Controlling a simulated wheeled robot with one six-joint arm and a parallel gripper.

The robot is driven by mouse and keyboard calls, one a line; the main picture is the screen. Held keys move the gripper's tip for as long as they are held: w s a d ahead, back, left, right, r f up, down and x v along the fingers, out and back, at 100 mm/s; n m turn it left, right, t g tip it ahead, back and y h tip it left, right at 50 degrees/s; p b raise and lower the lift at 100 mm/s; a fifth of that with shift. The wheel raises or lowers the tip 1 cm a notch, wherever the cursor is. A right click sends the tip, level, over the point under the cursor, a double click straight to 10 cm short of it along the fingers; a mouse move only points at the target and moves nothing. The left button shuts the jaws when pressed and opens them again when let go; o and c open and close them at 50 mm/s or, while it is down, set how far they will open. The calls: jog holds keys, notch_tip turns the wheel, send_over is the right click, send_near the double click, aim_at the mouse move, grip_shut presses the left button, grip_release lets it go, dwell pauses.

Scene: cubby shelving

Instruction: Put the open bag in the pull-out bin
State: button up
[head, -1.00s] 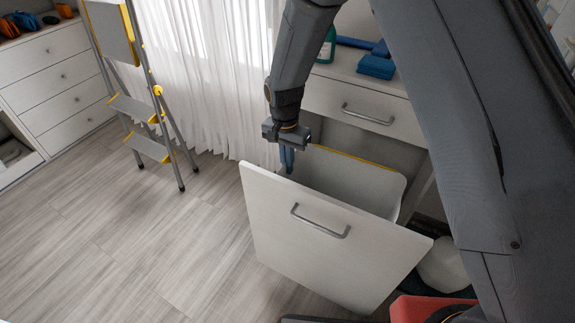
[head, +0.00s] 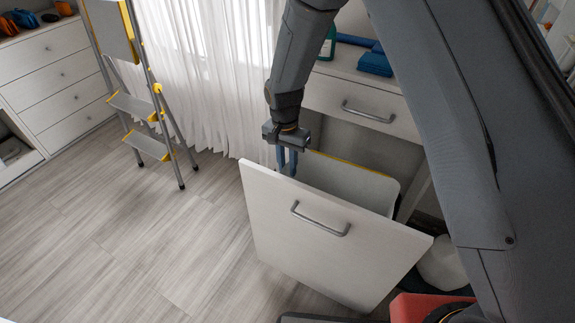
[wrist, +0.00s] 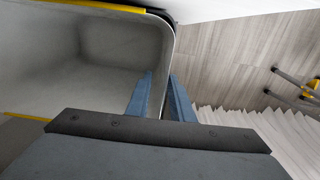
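The pull-out bin is open behind its white front panel (head: 320,235). In it is a pale grey container or liner (head: 345,180) with a yellow band along part of its rim. The wrist view shows its smooth, empty-looking inside (wrist: 75,65). I cannot tell whether this lining is the open bag or the bin's own wall; no separate bag shows. My gripper (head: 287,163) points down at the bin's left corner. Its blue fingers (wrist: 160,95) stand apart, one inside and one outside the pale wall. I cannot see whether either touches it.
A closed drawer (head: 365,105) and a counter with blue items (head: 375,62) are above and behind the bin. A yellow-trimmed stepladder (head: 140,105) stands at left before white curtains (head: 210,80). A red object (head: 430,307) is at lower right. The floor at left is clear.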

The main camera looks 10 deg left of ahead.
jog(key=shift+r, duration=0.1)
notch_tip(320, 180, up, 13)
jog(key=shift+a, duration=0.2)
dwell(0.4)
jog(key=shift+w, duration=0.1)
jog(key=s+d+r+n, duration=0.1)
jog(key=s+d+r, duration=0.25)
jog(key=d, duration=0.45)
jog(key=s+d+r, duration=0.2)
jog(key=d+r, duration=0.2)
jog(key=d, duration=0.4)
jog(key=s+d+r+n, duration=0.2)
jog(key=s+d+r, duration=0.1)
jog(key=s+d, duration=1)
jog(key=s, duration=0.4)
jog(key=shift+d+y, duration=0.3)
jog(key=shift+s, duration=0.1)
